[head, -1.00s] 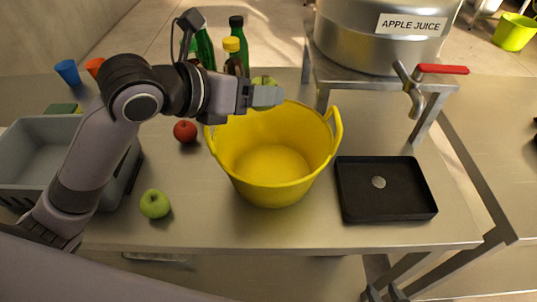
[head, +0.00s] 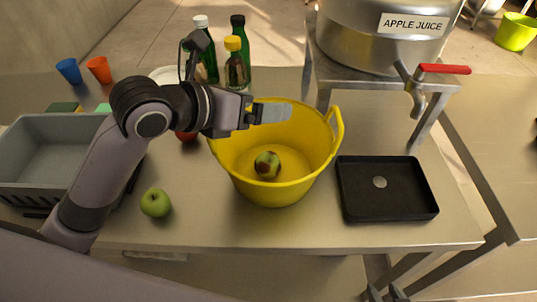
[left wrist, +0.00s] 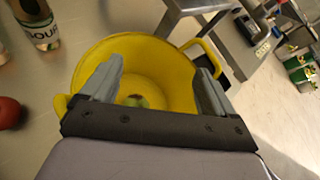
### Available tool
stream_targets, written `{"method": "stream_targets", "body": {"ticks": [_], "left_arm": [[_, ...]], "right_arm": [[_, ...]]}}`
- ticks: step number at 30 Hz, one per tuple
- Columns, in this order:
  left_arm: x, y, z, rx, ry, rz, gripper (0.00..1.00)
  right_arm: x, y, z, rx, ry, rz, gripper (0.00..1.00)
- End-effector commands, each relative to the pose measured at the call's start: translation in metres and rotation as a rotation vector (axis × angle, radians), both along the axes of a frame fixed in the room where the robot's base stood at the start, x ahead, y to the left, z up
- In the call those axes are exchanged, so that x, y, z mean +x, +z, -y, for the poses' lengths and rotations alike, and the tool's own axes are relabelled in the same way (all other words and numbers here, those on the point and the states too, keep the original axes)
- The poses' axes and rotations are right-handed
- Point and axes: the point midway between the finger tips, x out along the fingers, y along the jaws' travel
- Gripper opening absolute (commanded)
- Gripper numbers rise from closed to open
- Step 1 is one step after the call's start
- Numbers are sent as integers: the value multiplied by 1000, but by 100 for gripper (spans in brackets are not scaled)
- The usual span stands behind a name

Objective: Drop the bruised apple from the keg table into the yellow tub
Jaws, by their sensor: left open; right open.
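The bruised apple (head: 267,165), green with a dark brown patch, lies on the floor of the yellow tub (head: 275,193). It also shows in the left wrist view (left wrist: 137,101), between my fingers and partly hidden by the gripper's edge. My left gripper (head: 270,112) is open and empty above the tub's back left rim, apart from the apple. In the left wrist view its two fingers (left wrist: 157,82) are spread over the tub (left wrist: 175,62). My right gripper (head: 385,293) shows only in part at the bottom edge, away from the tub, holding nothing visible.
A green apple (head: 155,203) and a partly hidden red apple (head: 186,136) lie left of the tub. A grey crate (head: 50,190) stands further left. Bottles (head: 236,65) stand behind. A black tray (head: 388,200) lies right, below the keg's tap (head: 415,100).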

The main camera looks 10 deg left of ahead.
Motion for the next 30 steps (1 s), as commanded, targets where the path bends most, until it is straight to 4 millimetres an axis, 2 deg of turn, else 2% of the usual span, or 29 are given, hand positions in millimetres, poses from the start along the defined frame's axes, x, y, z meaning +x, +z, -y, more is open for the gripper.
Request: {"method": "stream_targets", "body": {"ticks": [5, 19, 30], "left_arm": [[-5, 3, -5, 3, 1, 3, 89], [-44, 28, -36, 1, 1, 3, 89], [-50, 32, -40, 0, 0, 1, 89]], "right_arm": [[0, -1, 0, 0, -1, 1, 43], [1, -8, 0, 0, -1, 2, 43], [1, -8, 0, 0, -1, 2, 43]]}}
